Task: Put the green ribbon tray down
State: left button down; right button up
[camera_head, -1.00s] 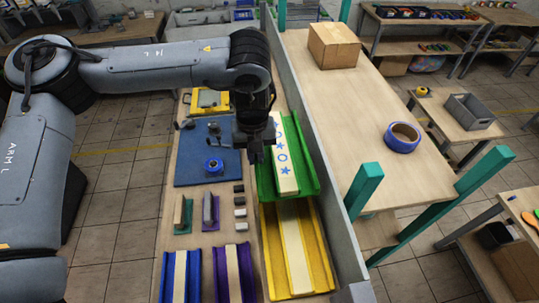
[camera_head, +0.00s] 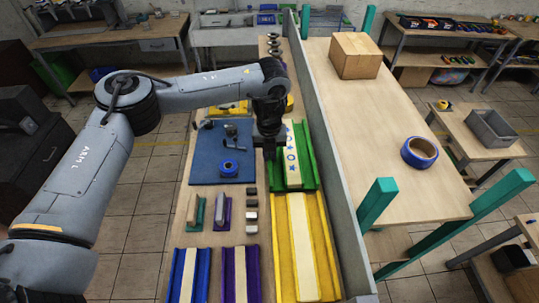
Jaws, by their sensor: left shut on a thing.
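The green ribbon tray (camera_head: 306,171) is a long channel with a white ribbon strip (camera_head: 291,160) with blue stars along its middle. It lies lengthwise on the narrow workbench against the grey partition, directly behind the yellow tray (camera_head: 325,245). My left gripper (camera_head: 270,157) points down at the green tray's left wall and is shut on it. The fingertips are mostly hidden by the dark gripper body. The tray looks level and at bench height, but I cannot tell whether its underside touches the bench. My right gripper is out of view.
Blue (camera_head: 203,275) and purple (camera_head: 228,275) trays stand left of the yellow one. A blue mat (camera_head: 208,170) with a tape roll (camera_head: 228,169) lies left of my gripper, with small blocks in front. The grey partition (camera_head: 322,130) closes off the right side.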

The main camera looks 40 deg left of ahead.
pick_arm(q)
jog(key=shift+f, duration=0.55)
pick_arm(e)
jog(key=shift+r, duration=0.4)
pick_arm(q)
jog(key=shift+f, duration=0.2)
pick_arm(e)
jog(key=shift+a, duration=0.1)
pick_arm(q)
jog(key=c, duration=1.2)
grip_release()
jog(key=shift+o, duration=0.2)
jog(key=shift+r, duration=0.1)
jog(key=shift+r, duration=0.5)
notch_tip(320, 180, up, 11)
